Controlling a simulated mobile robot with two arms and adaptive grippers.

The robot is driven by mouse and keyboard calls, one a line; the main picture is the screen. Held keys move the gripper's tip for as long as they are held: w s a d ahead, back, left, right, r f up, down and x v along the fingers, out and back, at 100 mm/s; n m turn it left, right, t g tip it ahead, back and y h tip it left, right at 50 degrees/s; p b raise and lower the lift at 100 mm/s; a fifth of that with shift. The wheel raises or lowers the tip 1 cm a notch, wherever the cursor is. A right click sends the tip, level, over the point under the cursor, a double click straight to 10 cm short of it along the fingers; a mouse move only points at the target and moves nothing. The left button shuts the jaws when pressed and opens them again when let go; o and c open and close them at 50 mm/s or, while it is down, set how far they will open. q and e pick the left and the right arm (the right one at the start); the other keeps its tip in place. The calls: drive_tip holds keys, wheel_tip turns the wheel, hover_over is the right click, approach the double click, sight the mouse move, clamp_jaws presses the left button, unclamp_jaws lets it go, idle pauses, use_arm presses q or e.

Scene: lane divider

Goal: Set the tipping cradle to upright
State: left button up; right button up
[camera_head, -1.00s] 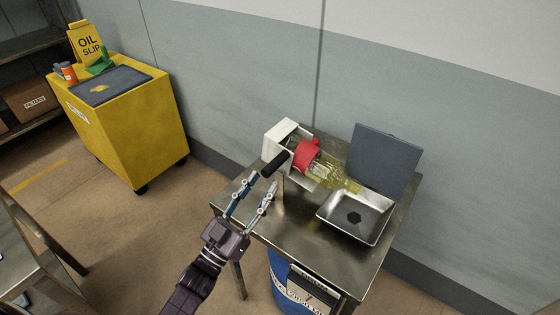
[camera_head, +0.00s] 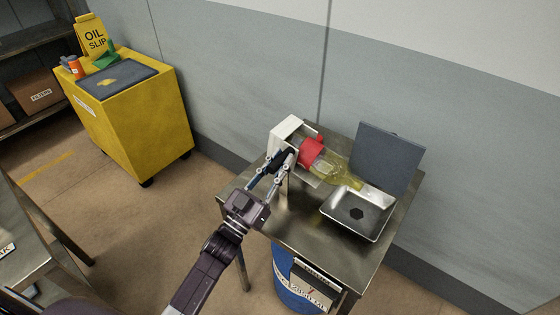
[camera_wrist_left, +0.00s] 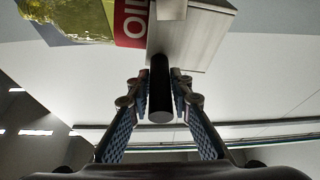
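The tipping cradle (camera_head: 286,128) is a pale box-like holder on the steel table. It lies tipped over and holds a bottle of yellow oil (camera_head: 343,172) with a red label, its neck pointing right over a steel pan (camera_head: 357,214). The cradle's black handle (camera_head: 281,160) sticks out toward my left gripper (camera_head: 277,161). In the left wrist view the handle (camera_wrist_left: 160,95) lies between the two fingers, with a narrow gap on each side, so the gripper looks open around it. The label and part of the cradle also show there. My right gripper is out of view.
A dark upright panel (camera_head: 386,158) stands behind the pan. A blue drum (camera_head: 295,280) is under the table. A yellow cabinet (camera_head: 135,120) with an oil-slip sign (camera_head: 93,38) stands at left. Another table (camera_head: 35,245) is at lower left.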

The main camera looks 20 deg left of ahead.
use_arm(q)
clamp_jaws()
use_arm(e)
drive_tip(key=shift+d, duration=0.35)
